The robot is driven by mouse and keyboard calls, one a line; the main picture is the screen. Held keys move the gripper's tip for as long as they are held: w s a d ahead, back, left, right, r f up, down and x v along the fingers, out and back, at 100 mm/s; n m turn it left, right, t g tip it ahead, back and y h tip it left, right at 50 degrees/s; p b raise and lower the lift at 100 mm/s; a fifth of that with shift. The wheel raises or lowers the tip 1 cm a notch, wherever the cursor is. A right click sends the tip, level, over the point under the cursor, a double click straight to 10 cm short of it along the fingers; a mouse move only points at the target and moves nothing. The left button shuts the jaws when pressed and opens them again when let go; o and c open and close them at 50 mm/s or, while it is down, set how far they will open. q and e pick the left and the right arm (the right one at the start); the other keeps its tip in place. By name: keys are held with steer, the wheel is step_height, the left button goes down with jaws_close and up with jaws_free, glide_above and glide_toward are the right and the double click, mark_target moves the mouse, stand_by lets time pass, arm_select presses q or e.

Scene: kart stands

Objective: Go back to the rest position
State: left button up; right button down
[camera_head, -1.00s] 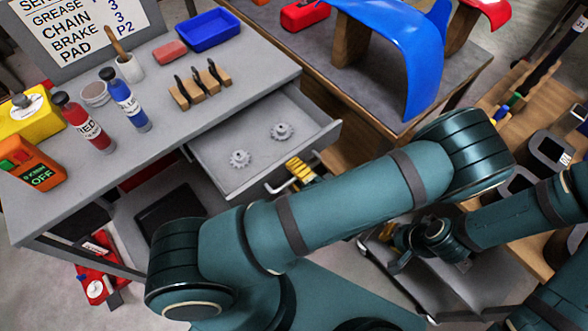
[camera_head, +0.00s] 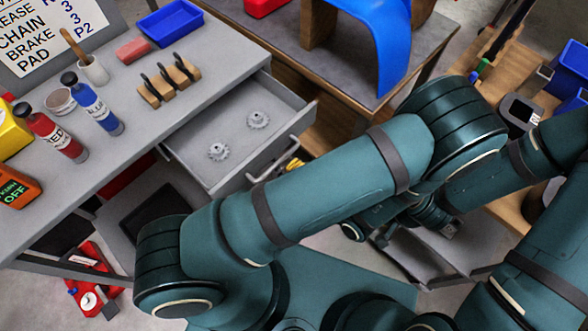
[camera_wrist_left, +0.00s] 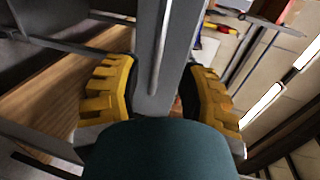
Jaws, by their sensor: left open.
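My left arm crosses the head view, bent at the elbow. Its gripper is mostly hidden behind the arm; only a bit of yellow finger (camera_head: 293,165) shows beside the drawer's front. In the left wrist view my left gripper (camera_wrist_left: 160,92) is open, with yellow fingers apart on either side of a grey panel and a thin metal bar that look like the drawer front and handle. I cannot tell if they touch. The grey drawer (camera_head: 190,150) stands open with two gears (camera_head: 218,151) (camera_head: 258,119) inside. My right forearm comes in from the right; its gripper is largely hidden behind my left arm.
The grey workbench (camera_head: 120,170) holds a red bottle (camera_head: 50,132), a blue bottle (camera_head: 92,103), a wooden holder (camera_head: 168,85) and a blue tray (camera_head: 170,22). A second table (camera_head: 440,30) bears a blue curved panel (camera_head: 385,45). Red items (camera_head: 95,285) lie on the floor.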

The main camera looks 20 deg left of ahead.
arm_select(q)
steer(key=shift+w, duration=0.1)
steer(key=w+d+f+n+g+h, duration=0.2)
steer(key=w+f+n+h, duration=0.2)
steer(key=f+h, duration=0.65)
steer(key=shift+s+d+r+n+g+h, duration=0.1)
steer(key=shift+s+r+n+g+h, duration=0.45)
steer(key=shift+h, duration=0.75)
steer(key=shift+s+d+r+n+g+h, duration=0.1)
steer(key=shift+s+r+g+h, duration=0.15)
steer(key=shift+s+r+h, duration=0.8)
steer(key=shift+s+r+n+g+h, duration=0.4)
steer(key=shift+s+h, duration=0.1)
steer(key=shift+h, duration=1)
